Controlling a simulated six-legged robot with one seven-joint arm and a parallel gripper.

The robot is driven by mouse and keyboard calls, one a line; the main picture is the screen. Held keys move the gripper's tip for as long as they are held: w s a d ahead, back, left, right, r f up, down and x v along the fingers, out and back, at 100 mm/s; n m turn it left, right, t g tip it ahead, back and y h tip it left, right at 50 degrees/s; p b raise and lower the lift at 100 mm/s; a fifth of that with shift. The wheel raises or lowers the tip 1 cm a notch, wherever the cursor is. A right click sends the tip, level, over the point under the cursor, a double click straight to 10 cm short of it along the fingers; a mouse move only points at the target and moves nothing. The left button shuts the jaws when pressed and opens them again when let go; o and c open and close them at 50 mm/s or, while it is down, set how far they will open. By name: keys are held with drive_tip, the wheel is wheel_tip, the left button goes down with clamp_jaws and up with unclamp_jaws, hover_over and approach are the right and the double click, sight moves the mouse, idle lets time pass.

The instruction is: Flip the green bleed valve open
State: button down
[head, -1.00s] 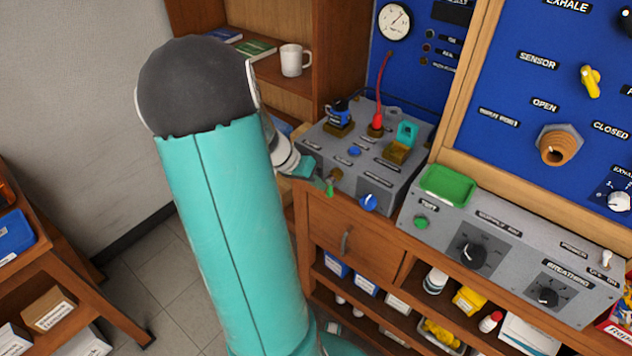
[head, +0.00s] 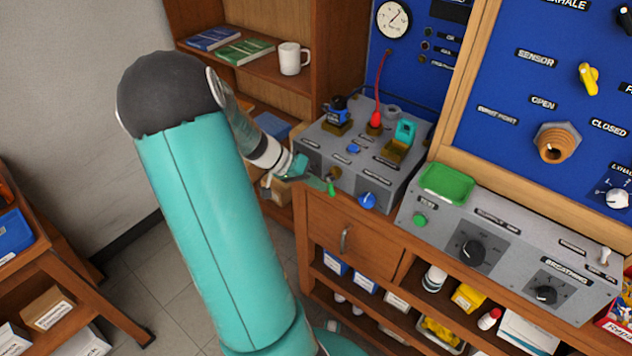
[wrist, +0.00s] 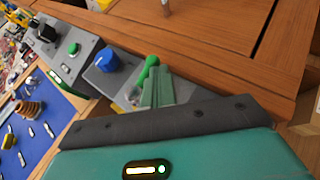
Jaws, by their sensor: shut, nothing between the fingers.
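The green bleed valve lever (head: 331,187) is on the front face of the grey bench box (head: 378,188), below a small brass fitting. It points downward in the head view. In the wrist view the green lever (wrist: 151,64) has a rounded end and lies just left of my fingers. My gripper (head: 317,184) is shut and empty, with its fingertips close beside the lever from the left. It also shows in the wrist view (wrist: 157,88). I cannot tell whether the fingers touch the lever.
A blue knob (head: 367,201) sits right of the lever on the same face, close to my fingers in the wrist view (wrist: 103,61). A red hose (head: 381,92) rises from the box top. The wooden bench and drawer (head: 343,241) lie below. A green tray (head: 447,184) stands to the right.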

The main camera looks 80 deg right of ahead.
drive_tip(key=shift+s+a+f+n+g+y, duration=0.2)
drive_tip(key=shift+s+n+g, duration=0.2)
drive_tip(key=shift+g, duration=0.85)
drive_tip(key=shift+s+a+f+n+g+y, duration=0.1)
drive_tip(key=shift+s+f+n+g+y, duration=0.25)
drive_tip(key=shift+g, duration=0.95)
drive_tip(key=shift+s+a+n+g+y, duration=0.1)
drive_tip(key=shift+s+n+g, duration=0.35)
drive_tip(key=shift+g, duration=0.8)
drive_tip(key=shift+w, duration=0.1)
drive_tip(key=shift+w+f, duration=0.1)
drive_tip(key=w+f, duration=0.1)
drive_tip(key=w, duration=1.1)
drive_tip(key=shift+a+f, duration=0.2)
drive_tip(key=shift+a, duration=0.15)
